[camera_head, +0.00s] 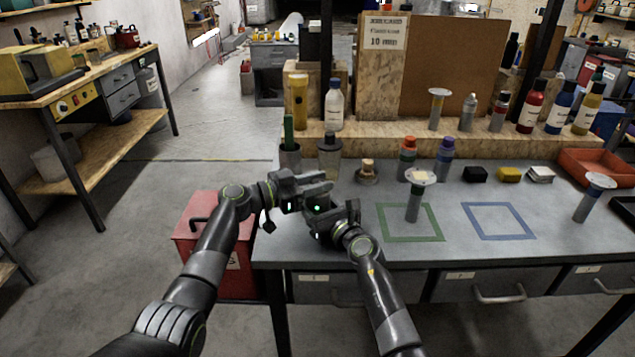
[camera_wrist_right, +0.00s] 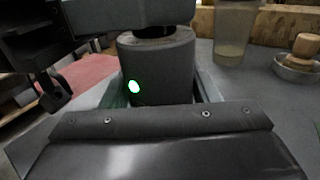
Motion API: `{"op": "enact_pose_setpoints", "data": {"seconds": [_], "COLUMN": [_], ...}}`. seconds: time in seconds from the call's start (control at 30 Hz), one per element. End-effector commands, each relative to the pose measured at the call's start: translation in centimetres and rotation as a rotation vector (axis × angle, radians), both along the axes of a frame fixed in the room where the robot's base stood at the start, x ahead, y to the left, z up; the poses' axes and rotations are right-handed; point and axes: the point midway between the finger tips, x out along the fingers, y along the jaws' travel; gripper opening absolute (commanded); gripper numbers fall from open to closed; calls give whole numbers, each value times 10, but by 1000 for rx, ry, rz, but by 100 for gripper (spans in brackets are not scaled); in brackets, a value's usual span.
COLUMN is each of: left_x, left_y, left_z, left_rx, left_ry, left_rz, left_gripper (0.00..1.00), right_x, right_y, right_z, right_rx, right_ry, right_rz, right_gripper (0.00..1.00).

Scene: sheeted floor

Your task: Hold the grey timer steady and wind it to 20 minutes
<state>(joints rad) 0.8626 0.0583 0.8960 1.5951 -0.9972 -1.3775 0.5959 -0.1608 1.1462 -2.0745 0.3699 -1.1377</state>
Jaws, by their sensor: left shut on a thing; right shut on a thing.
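The grey timer (camera_wrist_right: 158,68) is a short grey cylinder with a lit green dot on its side in the right wrist view. My right gripper (camera_head: 324,217) is shut on its body from the near side. My left gripper (camera_head: 318,187) comes in from the left just above and is shut at the timer's dark top. In the head view both grippers meet over the bench's left part and hide most of the timer. The dial marks and the minute setting cannot be read in either view.
The grey bench (camera_head: 345,225) carries a green square outline with a funnel-topped tube (camera_head: 415,197) standing in it and an empty blue outline (camera_head: 500,221). Cups and a wooden-knobbed item (camera_head: 368,171) stand behind my grippers. A red box (camera_head: 200,236) is left of the bench.

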Motion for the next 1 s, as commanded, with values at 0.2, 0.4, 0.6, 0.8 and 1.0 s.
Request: {"op": "enact_pose_setpoints", "data": {"seconds": [0.2,0.4,0.6,0.8,1.0], "left_x": [1,1,0,-1,-10], "left_y": [2,2,1,3,25], "left_z": [-3,-2,-1,-1,-2], "left_rx": [4,3,1,1,2], "left_ry": [4,3,2,0,0], "left_rz": [4,4,2,2,4], "left_gripper": [7,43,51,51,51], "right_x": [0,0,0,0,0], "right_y": [1,1,0,0,0], "right_z": [1,1,1,0,0], "right_rx": [4,4,2,2,2], "right_ry": [0,0,0,0,0], "right_rz": [1,1,0,0,0], "right_gripper": [28,28,28,28,28]}}
